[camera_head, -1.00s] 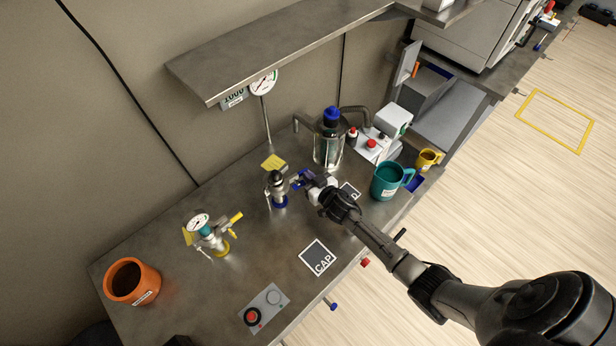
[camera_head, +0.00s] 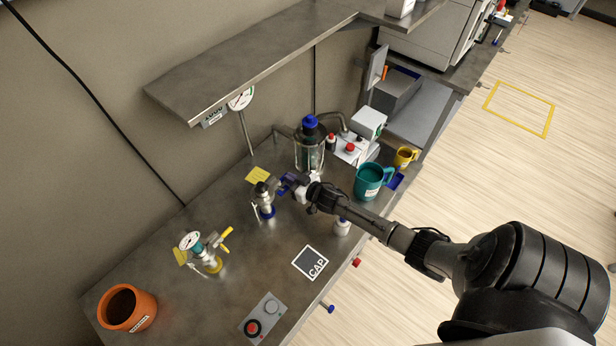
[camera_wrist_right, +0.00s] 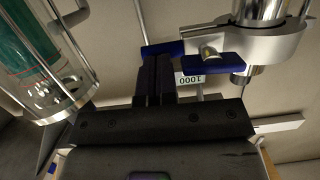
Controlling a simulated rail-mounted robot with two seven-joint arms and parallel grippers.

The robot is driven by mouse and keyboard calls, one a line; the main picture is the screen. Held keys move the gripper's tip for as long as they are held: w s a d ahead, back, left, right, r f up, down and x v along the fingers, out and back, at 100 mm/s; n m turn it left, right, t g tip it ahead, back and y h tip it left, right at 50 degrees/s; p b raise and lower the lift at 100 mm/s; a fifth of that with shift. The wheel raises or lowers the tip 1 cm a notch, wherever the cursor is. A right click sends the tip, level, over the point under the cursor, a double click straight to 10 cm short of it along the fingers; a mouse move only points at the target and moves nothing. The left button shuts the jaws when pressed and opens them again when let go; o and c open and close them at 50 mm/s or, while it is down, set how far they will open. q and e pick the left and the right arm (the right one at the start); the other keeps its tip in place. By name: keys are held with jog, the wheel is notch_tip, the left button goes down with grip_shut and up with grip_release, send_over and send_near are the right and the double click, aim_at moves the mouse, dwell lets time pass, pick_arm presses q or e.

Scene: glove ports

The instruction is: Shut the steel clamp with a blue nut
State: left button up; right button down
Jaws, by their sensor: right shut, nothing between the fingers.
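The steel clamp with blue parts (camera_head: 264,201) stands on the bench left of my right gripper. In the right wrist view, its steel band (camera_wrist_right: 268,45) wraps a metal cylinder at the upper right, and a blue piece (camera_wrist_right: 213,68) sticks out toward my fingers. My right gripper (camera_head: 285,185) is shut and empty beside the clamp. Its dark fingers (camera_wrist_right: 155,78) lie close to the blue piece; I cannot tell whether they touch. The far side of the clamp is hidden. My left gripper is not in view.
A second fitting with yellow clamp parts (camera_head: 207,252) and an orange pot (camera_head: 127,308) stand to the left. A glass vessel with a blue cap (camera_head: 310,145) and a teal mug (camera_head: 369,181) stand on the right. A shelf (camera_head: 250,60) overhangs the back.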

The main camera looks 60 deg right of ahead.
jog(key=s+d+r+p, duration=0.2)
jog(key=s+d+r, duration=0.1)
jog(key=s+r, duration=0.7)
jog(key=shift+s+d+r, duration=0.15)
jog(key=shift+s+d, duration=0.2)
jog(key=shift+s, duration=0.25)
jog(key=shift+n, duration=0.3)
